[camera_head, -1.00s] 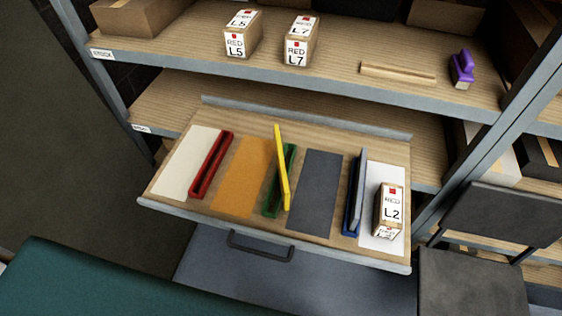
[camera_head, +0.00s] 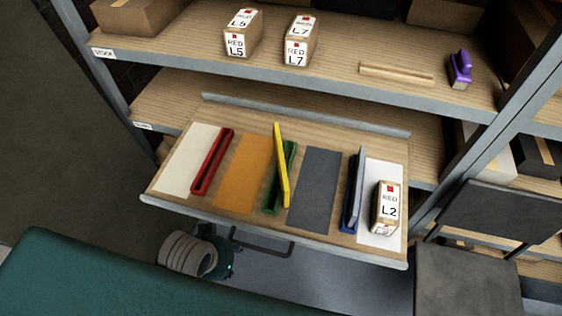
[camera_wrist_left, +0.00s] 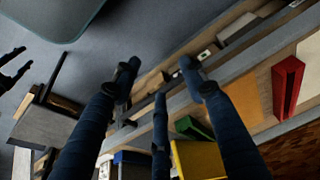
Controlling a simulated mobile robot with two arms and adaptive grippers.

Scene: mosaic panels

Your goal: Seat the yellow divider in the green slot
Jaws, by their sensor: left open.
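The yellow divider (camera_head: 282,165) stands tilted at the green slot (camera_head: 272,200), its length askew to the slot; I cannot tell how much of its lower edge is inside. My left gripper (camera_head: 224,265) is low in front of the drawer, by its handle, apart from the divider. In the left wrist view its dark blue fingers (camera_wrist_left: 160,82) are spread and empty; the yellow divider (camera_wrist_left: 198,160) and green slot (camera_wrist_left: 194,127) show beyond them, partly hidden by a finger. Dark fingers at that view's left edge, seemingly my right gripper (camera_wrist_left: 14,66), are spread apart.
The open drawer (camera_head: 170,206) holds a red slot (camera_head: 212,162), a grey panel in a blue slot (camera_head: 354,190), flat coloured panels and an L2 box (camera_head: 387,207). Its handle (camera_head: 262,243) juts forward. A shelf with boxes (camera_head: 242,33) overhangs behind.

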